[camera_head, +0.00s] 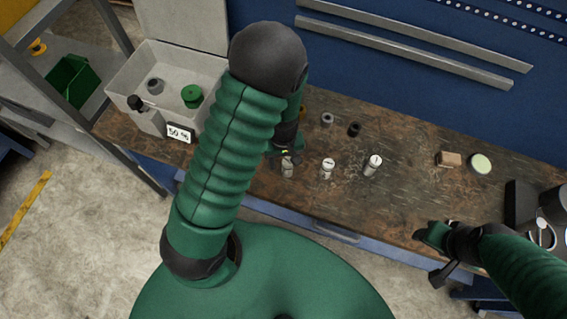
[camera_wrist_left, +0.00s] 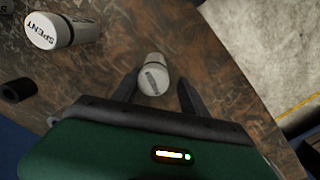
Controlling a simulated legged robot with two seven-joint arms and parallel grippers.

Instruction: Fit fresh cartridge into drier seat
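A white cylindrical cartridge (camera_wrist_left: 153,76) sits between and just beyond the fingers of my open left gripper (camera_wrist_left: 158,90); its label is too small to read. In the head view the left gripper (camera_head: 284,152) is above the bench beside a white cartridge (camera_head: 287,168). Two more white cartridges, one in the middle (camera_head: 327,168) and one to the right (camera_head: 373,166), stand apart. One marked SPENT (camera_wrist_left: 60,30) shows in the left wrist view. The open grey box (camera_head: 121,80) labelled 50 % holds a green cylinder (camera_head: 192,96) and a grey round part (camera_head: 155,86). My right gripper (camera_head: 432,240) hangs at the bench's front edge, its fingers unclear.
A wooden block (camera_head: 449,159), a pale green disc (camera_head: 481,163) and dark equipment (camera_head: 548,205) are at right. The bench (camera_head: 410,190) is clear between them.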

